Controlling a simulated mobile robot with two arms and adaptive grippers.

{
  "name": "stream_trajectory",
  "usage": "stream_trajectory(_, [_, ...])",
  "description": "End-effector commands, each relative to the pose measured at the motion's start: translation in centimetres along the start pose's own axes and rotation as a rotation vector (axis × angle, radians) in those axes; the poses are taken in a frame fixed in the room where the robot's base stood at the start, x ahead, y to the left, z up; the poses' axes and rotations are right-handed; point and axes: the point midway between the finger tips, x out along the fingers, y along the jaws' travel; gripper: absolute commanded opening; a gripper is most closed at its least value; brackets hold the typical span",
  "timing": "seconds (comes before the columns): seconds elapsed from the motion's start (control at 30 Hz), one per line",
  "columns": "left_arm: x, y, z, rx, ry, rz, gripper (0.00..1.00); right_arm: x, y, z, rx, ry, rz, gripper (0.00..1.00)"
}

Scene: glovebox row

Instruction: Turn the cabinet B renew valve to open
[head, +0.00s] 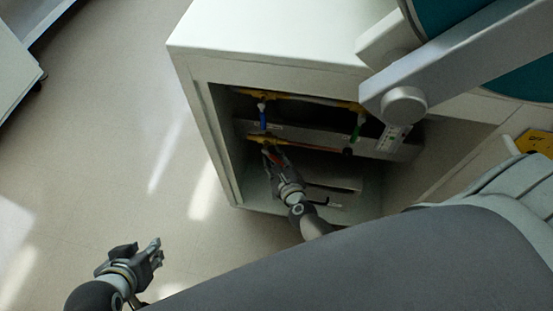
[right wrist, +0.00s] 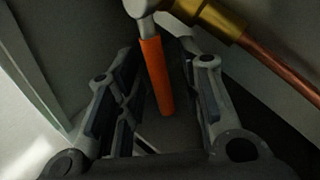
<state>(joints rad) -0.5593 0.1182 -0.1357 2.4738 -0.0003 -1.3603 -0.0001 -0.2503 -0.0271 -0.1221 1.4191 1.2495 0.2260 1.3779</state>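My right gripper (head: 274,158) reaches into the open bay of the white cabinet (head: 225,57). It is at a valve with an orange lever handle (right wrist: 155,76), on a brass fitting (right wrist: 215,16) with a copper pipe. In the right wrist view my right gripper (right wrist: 163,80) is open; the orange handle stands between its fingers, with gaps visible on both sides. In the head view the gripper mostly hides this handle. I cannot read which valve is labelled renew. My left gripper (head: 152,254) is open and empty, outside the cabinet above the floor.
A blue valve handle (head: 263,117) and a green valve handle (head: 356,130) hang from the upper brass pipe. The bay's side wall (head: 222,130) is close to the right gripper's left. The floor (head: 115,130) left of the cabinet is clear. My own arm covers the lower right.

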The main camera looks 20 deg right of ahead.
Motion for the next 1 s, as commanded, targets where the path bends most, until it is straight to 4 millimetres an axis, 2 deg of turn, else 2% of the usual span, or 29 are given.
stream_trajectory(0.17, [0.1, 0.0, 0.1, 0.000, -0.002, 0.001, 0.35, -0.3, 0.0, 0.0, 0.000, 0.001, 0.000, 0.34])
stream_trajectory(0.27, [0.0, 0.0, 0.1, 0.000, -0.002, 0.001, 0.35, -1.3, 0.1, -0.1, 0.001, 0.001, 0.001, 0.34])
stream_trajectory(0.7, [0.0, 0.0, 0.0, 0.000, -0.001, 0.000, 0.35, -9.4, 0.0, -0.1, -0.001, 0.001, 0.002, 0.34])
stream_trajectory(0.83, [0.0, 0.0, 0.0, 0.000, -0.001, 0.000, 0.35, -11.0, 0.0, -0.1, -0.002, 0.001, 0.001, 0.34])
stream_trajectory(1.0, [0.0, 0.0, 0.0, 0.000, 0.000, 0.000, 0.35, -11.9, 0.0, 0.0, 0.000, 0.000, 0.000, 0.34])
